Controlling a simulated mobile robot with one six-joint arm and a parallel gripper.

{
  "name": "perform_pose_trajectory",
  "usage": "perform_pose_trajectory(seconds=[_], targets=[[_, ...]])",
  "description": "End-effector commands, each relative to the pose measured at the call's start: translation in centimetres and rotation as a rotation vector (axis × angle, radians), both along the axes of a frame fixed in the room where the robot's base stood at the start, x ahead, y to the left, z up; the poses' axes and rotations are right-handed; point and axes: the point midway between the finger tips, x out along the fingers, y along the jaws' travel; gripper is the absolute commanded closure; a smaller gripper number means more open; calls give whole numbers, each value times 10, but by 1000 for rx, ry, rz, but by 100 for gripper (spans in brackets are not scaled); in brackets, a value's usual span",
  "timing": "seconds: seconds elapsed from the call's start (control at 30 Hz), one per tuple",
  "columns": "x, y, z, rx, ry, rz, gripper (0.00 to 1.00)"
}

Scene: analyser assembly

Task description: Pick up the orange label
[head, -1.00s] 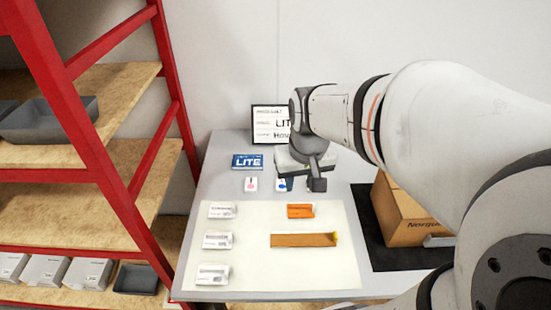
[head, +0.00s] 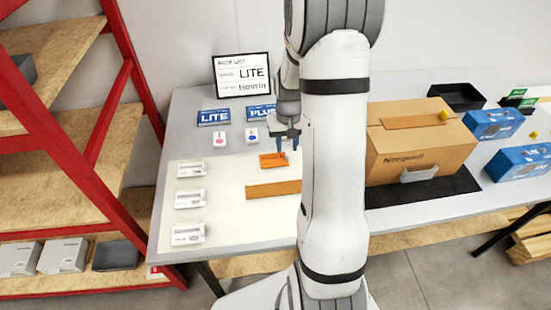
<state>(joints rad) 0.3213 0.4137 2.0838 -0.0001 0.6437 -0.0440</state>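The orange label (head: 270,161) lies on the cream mat (head: 225,220) on the table, above a brown strip (head: 270,188). My gripper (head: 287,147) points down at the label's far right edge, with its two dark fingers apart. It looks open, and nothing shows between the fingers. I cannot tell whether the fingertips touch the label or hover just behind it.
Several white labels (head: 190,200) line the mat's left side. Blue LITE (head: 214,117) and PLUS cards and a pick list screen (head: 241,80) stand behind. A cardboard box (head: 420,145) is right of my arm. A red shelf (head: 120,100) is at left.

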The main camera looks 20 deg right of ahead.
Motion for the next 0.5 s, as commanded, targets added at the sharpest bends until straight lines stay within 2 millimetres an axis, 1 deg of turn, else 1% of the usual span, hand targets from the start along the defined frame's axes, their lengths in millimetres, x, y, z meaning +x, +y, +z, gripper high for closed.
perform_pose_trajectory(seconds=[0.23, 0.33, 0.5], targets=[[1, -3, -35, 1, 4, 0, 67], [1, -3, -41, 1, 2, -1, 67], [1, -3, -43, 0, 0, -1, 67]])
